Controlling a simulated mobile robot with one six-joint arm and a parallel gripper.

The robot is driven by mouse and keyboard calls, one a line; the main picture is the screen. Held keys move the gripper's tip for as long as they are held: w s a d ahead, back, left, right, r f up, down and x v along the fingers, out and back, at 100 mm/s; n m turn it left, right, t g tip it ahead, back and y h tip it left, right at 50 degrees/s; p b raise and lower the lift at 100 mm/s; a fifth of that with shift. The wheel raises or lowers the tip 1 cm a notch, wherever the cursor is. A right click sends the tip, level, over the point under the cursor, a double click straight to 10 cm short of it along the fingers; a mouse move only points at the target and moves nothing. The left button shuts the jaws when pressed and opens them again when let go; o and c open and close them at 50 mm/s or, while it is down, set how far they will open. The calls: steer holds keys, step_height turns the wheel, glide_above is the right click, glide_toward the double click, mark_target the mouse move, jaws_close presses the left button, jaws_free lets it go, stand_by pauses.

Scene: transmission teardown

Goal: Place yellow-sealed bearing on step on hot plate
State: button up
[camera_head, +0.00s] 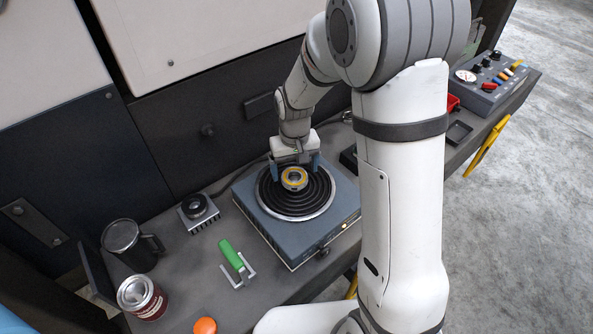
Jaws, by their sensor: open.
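The yellow-sealed bearing (294,178) sits at the middle of the hot plate (292,252), over its round black ringed top. Whether it rests on a step there is too small to tell. My gripper (296,170) is above the hot plate with its blue fingers spread apart, one on each side of the bearing. The fingers look clear of the bearing, but I cannot tell how high they are. The back of the bearing is close under the gripper body.
A small finned block with a black ring (199,208), a green-handled tool (234,258), a dark mug (130,245), a red can (142,298) and an orange round thing (205,326) stand left of the hot plate. A control box (490,80) is at the far right.

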mark_target(295, 179)
step_height(295, 179, up, 10)
steer(key=s+d+r+m+t, duration=0.1)
steer(key=s+d+r, duration=0.2)
steer(key=s, duration=0.6)
steer(key=s+d+r+m+t, duration=0.1)
steer(key=s+d+r, duration=0.2)
steer(key=s+d, duration=0.4)
steer(key=shift+s+d+p, duration=0.2)
steer(key=shift+s+p, duration=0.2)
steer(key=shift+s, duration=0.8)
steer(key=shift+t, duration=0.3)
steer(key=p+v, duration=0.5)
steer(key=shift+w+r, duration=0.3)
steer(key=shift+w, duration=0.05)
